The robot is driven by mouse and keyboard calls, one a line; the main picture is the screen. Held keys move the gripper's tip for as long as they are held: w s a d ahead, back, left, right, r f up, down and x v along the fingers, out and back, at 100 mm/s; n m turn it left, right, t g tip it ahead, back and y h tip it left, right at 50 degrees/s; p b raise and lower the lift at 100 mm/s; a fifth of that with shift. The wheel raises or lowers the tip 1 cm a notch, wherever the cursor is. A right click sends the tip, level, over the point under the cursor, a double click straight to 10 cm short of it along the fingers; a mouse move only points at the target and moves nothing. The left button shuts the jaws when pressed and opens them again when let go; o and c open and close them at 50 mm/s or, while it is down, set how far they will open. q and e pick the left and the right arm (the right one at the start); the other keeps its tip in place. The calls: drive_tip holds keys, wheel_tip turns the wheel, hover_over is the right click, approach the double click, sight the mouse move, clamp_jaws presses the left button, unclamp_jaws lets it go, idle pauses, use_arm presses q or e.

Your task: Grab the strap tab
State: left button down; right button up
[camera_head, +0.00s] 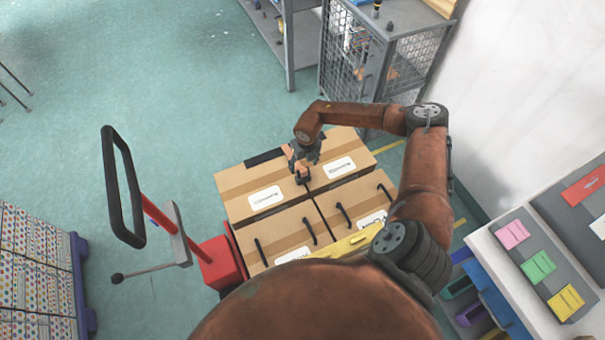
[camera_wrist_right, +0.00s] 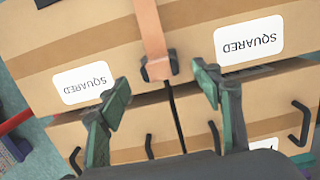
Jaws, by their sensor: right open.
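The strap tab (camera_wrist_right: 158,68) is a black end piece on a salmon-coloured strap (camera_wrist_right: 149,30) that lies over the cardboard boxes, in the right wrist view. It sits between and just beyond the open fingertips of my right gripper (camera_wrist_right: 163,84), with a gap on either side, not held. In the head view my right gripper (camera_head: 303,158) is low over the middle of the boxes, and it partly covers the strap. My left gripper is not in view.
Several cardboard boxes (camera_head: 240,180) with black handles stand together, with a red pallet truck (camera_head: 220,262) on the left. A mesh cage (camera_head: 350,60) stands behind. A side table (camera_head: 520,260) is at right. Green floor is open at left.

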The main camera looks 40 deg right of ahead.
sight(303, 170)
wheel_tip(303, 170, down, 5)
drive_tip(key=shift+w+f+b, duration=0.1)
drive_tip(key=shift+w+b, duration=0.05)
drive_tip(key=shift+b, duration=0.5)
drive_tip(key=shift+c, duration=0.2)
drive_tip(key=c, duration=1.3)
drive_tip(key=shift+c, duration=0.2)
